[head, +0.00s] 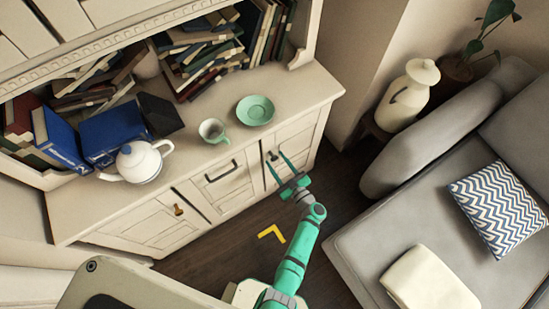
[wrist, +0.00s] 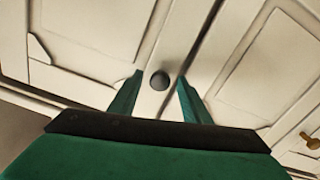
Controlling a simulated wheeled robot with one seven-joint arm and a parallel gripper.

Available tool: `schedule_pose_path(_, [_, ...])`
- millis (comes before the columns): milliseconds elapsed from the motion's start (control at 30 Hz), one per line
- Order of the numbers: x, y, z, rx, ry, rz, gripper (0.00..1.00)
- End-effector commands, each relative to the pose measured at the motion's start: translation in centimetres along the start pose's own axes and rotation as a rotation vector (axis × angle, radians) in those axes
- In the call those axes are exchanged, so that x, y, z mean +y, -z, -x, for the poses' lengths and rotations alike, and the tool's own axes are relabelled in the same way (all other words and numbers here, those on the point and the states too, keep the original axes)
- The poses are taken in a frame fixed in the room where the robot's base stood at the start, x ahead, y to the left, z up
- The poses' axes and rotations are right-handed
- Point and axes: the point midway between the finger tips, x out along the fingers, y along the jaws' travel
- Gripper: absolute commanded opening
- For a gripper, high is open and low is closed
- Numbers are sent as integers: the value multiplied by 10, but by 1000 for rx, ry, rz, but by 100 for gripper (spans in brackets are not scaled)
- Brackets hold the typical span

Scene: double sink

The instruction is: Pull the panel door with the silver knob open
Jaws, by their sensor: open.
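The panel door (head: 297,142) is the pale door at the right end of the cabinet front in the head view, and it looks shut. Its round grey silver knob (wrist: 159,80) shows in the wrist view, on a pale upright strip. My gripper (wrist: 160,75) is open, with one green finger on each side of the knob and visible gaps between. In the head view my gripper (head: 274,157) reaches the door's left edge. The fingers partly cover the knob there. I cannot tell how deep the fingertips stand beside the knob.
A drawer front with a dark bar handle (head: 220,172) and a door with a brass knob (head: 178,209) lie to the left. A green cup (head: 212,130), saucer (head: 255,110) and teapot (head: 139,161) stand on top. A grey sofa (head: 440,210) is at right; dark floor lies between.

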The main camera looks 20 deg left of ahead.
Motion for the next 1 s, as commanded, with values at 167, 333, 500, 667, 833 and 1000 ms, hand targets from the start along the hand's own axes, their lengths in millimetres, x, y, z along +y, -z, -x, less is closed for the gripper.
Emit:
schedule_pose_path(167, [0,0,-17,1,0,-1,44])
schedule_pose_path(333, [0,0,-22,0,-1,-1,44])
schedule_pose_path(500, [0,0,-22,0,-1,0,44])
schedule_pose_path(667, [0,0,-22,0,-1,0,15])
schedule_pose_path(833, [0,0,-22,0,-1,0,0])
schedule_pose_path(1000, [2,0,-19,3,10,1,0])
